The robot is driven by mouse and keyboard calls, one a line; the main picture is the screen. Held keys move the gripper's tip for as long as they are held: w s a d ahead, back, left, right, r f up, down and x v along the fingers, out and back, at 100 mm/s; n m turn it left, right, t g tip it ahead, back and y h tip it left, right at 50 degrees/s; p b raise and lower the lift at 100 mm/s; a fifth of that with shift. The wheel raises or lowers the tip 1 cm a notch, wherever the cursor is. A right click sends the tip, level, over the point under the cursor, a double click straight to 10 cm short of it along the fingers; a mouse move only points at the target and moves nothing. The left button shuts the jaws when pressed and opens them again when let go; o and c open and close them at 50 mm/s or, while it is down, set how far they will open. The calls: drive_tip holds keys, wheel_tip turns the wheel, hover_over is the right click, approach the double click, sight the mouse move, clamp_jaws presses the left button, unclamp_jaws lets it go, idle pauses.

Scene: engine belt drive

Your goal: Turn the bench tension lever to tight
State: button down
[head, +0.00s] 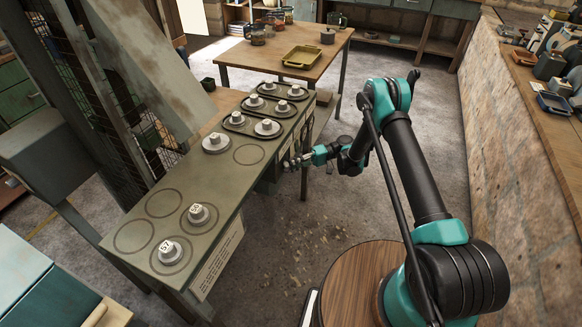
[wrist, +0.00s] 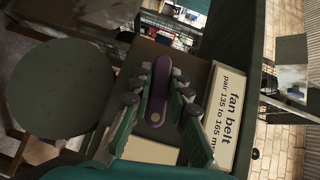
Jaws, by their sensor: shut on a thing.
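The bench (head: 222,180) is a long green-topped stand on the left in the head view. My gripper (head: 291,163) reaches its right side, near the middle of its length. In the wrist view, the tension lever (wrist: 157,98) is a purple bar with rounded ends and a pale round spot at its lower end. My gripper (wrist: 161,82) is shut on it, with a finger along each side. The lever is hidden or too small to make out in the head view. A label (wrist: 222,118) reading "fan belt pair 135 to 165 mm" is right of the lever.
Several round pulleys with knobs stand on the bench top, two of them numbered (head: 171,250). Some marked circles there are empty. A wooden table (head: 270,55) with a yellow tray (head: 301,57) stands behind. A stone-walled counter (head: 530,110) is on the right. The floor between is clear.

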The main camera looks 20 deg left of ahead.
drive_tip(key=shift+m+g+y, duration=0.4)
drive_tip(key=shift+m+y, duration=0.1)
idle(0.3)
drive_tip(key=c, duration=1.4)
unclamp_jaws()
drive_tip(key=shift+c, duration=0.2)
drive_tip(key=v, duration=0.7)
drive_tip(key=shift+w+d, duration=0.2)
drive_tip(key=shift+r, duration=0.1)
